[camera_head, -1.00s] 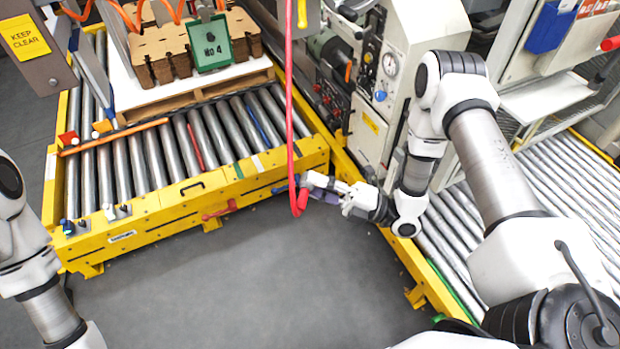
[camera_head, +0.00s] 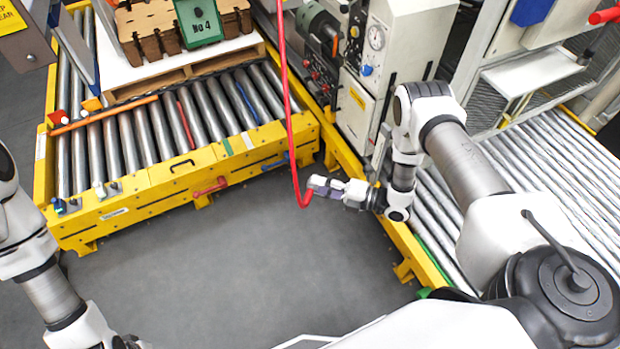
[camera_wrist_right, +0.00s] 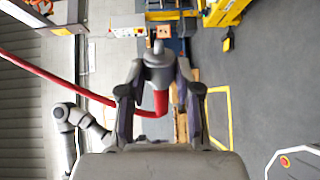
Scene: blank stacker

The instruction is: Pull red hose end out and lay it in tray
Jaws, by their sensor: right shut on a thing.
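The red hose (camera_head: 289,110) hangs from the top of the head view and bends up at its lower end. My right gripper (camera_head: 312,187) is shut on the hose near this bent end, above the grey floor beside the yellow conveyor frame. In the right wrist view, the hose (camera_wrist_right: 75,93) runs in from the left and ends between the fingers of the right gripper (camera_wrist_right: 160,98). The fingers partly hide the hose end. My left arm is at the lower left of the head view; its fingers are out of frame. I cannot make out a tray for certain.
A yellow roller conveyor (camera_head: 150,205) carries a pallet with brown blocks and a green "No 4" sign (camera_head: 199,22). A control machine (camera_head: 375,60) stands behind my right arm. A second roller conveyor (camera_head: 560,160) lies at right. Open floor (camera_head: 240,270) is in front.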

